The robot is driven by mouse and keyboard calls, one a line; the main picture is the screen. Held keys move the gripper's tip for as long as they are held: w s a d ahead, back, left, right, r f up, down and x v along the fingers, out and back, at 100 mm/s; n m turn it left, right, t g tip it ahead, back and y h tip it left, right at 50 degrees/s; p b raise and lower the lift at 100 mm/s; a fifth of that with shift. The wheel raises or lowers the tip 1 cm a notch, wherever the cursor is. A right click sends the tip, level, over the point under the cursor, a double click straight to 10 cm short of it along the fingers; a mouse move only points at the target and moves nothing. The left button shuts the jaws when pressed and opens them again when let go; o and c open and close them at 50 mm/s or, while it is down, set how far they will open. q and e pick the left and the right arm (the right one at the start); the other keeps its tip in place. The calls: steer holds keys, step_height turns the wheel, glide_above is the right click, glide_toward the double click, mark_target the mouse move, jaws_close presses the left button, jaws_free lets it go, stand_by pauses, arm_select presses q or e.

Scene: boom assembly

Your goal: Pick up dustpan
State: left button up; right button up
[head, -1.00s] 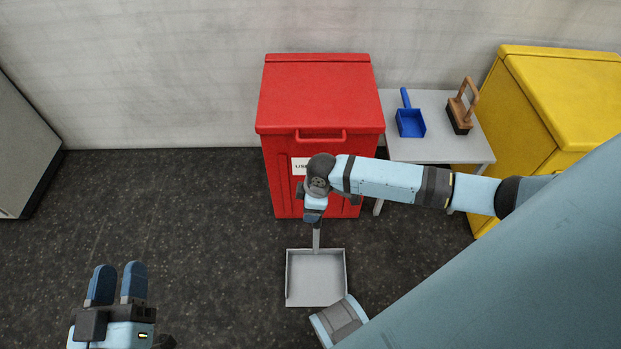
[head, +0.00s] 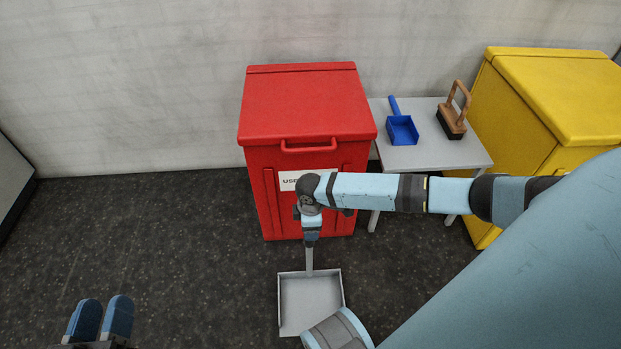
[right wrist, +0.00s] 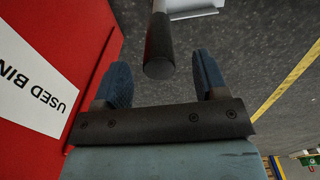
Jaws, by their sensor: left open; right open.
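A grey dustpan (head: 310,303) with an upright handle stands on the dark floor in front of the red bin. Its handle also shows in the right wrist view (right wrist: 159,45), with its dark end between or just beyond the two blue fingers. My right gripper (right wrist: 160,68) is open at the top of that handle; I cannot tell whether the fingers touch it. In the head view my right gripper (head: 311,238) partly hides the handle's top. My left gripper (head: 101,316) is open and empty at the lower left, over the floor.
The red bin (head: 307,105) with a "USED BIN" label stands close behind my right gripper. A grey table (head: 430,155) holds a small blue scoop (head: 402,130) and a wooden-handled brush (head: 453,115). A yellow bin (head: 555,95) is at right. The floor at left is clear.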

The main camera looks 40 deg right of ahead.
step_height(320, 180, down, 5)
steer(key=shift+w+a+r+b, duration=0.1)
steer(key=shift+w+r+b, duration=0.1)
steer(key=shift+b, duration=1.05)
arm_select(q)
step_height(320, 180, down, 4)
steer(key=shift+r+m+g, duration=0.1)
steer(key=shift+m+g, duration=0.2)
steer(key=shift+g, duration=0.4)
arm_select(e)
steer(key=shift+c, duration=0.2)
jaws_close()
arm_select(q)
steer(key=shift+w, duration=0.1)
arm_select(e)
steer(key=shift+r, duration=0.15)
